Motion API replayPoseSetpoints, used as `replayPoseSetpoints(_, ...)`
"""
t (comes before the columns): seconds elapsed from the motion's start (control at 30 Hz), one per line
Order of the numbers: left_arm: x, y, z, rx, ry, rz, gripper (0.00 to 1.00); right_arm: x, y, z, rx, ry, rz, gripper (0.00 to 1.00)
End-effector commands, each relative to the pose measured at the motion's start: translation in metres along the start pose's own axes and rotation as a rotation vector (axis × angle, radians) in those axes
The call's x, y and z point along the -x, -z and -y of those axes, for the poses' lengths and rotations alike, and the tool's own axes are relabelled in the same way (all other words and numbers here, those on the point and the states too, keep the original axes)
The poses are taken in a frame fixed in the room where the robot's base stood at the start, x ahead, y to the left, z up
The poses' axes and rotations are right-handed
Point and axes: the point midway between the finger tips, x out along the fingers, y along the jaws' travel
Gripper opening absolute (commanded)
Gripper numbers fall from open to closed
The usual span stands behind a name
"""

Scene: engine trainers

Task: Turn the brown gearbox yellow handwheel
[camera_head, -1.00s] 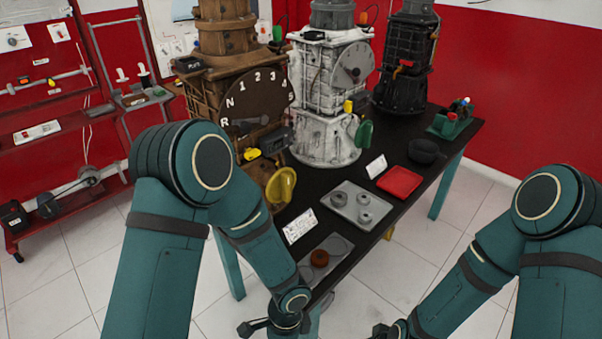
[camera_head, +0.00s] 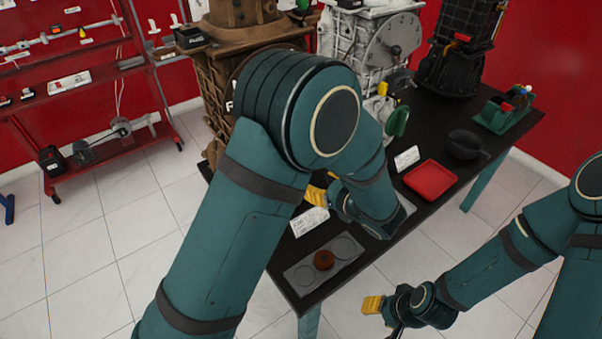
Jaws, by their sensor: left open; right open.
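The brown gearbox (camera_head: 212,88) stands at the back left of the dark table. My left upper arm and elbow cover much of its front, including most of its dial. The yellow handwheel cannot be made out behind my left arm. My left gripper (camera_head: 317,194) is open, its yellow finger pads pointing left at the gearbox's lower front, behind a white card. Whether it touches the handwheel is hidden. My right gripper (camera_head: 372,304) is open and empty, low in front of the table, away from the gearbox.
The white gearbox (camera_head: 345,42) with a green handwheel (camera_head: 397,122) and the black gearbox (camera_head: 455,65) stand further right.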

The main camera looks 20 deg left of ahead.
Motion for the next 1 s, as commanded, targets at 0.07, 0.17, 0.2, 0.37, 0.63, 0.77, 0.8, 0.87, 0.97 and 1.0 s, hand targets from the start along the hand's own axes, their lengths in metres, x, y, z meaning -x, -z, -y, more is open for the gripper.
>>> replayPoseSetpoints(0.07, -0.018, 0.001, -0.001, 0.000, -0.005, 0.000, 0.48, -0.002, -0.001, -0.001, 0.001, 0.000, 0.002, 0.47)
replayPoseSetpoints(0.17, -0.038, 0.001, -0.001, 0.000, -0.005, -0.001, 0.48, -0.004, -0.002, -0.002, 0.001, 0.000, 0.003, 0.47)
replayPoseSetpoints(0.2, -0.045, 0.002, -0.001, 0.000, -0.005, -0.001, 0.48, -0.004, -0.002, -0.002, 0.001, 0.000, 0.004, 0.47)
replayPoseSetpoints(0.37, -0.071, 0.001, -0.001, 0.000, -0.004, -0.001, 0.48, -0.006, -0.003, -0.003, 0.002, 0.001, 0.006, 0.47)
replayPoseSetpoints(0.63, -0.093, 0.001, -0.001, 0.000, -0.001, -0.002, 0.48, -0.008, -0.004, -0.003, 0.002, 0.001, 0.008, 0.47)
replayPoseSetpoints(0.77, -0.095, 0.001, -0.001, 0.000, -0.001, -0.002, 0.48, -0.008, -0.004, -0.003, 0.002, 0.001, 0.008, 0.47)
replayPoseSetpoints(0.8, -0.095, 0.001, -0.001, 0.000, -0.001, -0.002, 0.48, -0.008, -0.004, -0.003, 0.002, 0.001, 0.008, 0.47)
replayPoseSetpoints(0.87, -0.095, 0.001, -0.001, 0.000, -0.001, -0.002, 0.48, -0.008, -0.004, -0.003, 0.002, 0.001, 0.008, 0.47)
replayPoseSetpoints(0.97, -0.094, 0.001, -0.001, 0.000, -0.001, -0.002, 0.44, -0.008, -0.004, -0.003, 0.002, 0.001, 0.008, 0.47)
replayPoseSetpoints(1.0, -0.094, 0.001, -0.001, 0.000, -0.001, -0.002, 0.30, -0.008, -0.004, -0.003, 0.002, 0.001, 0.008, 0.47)
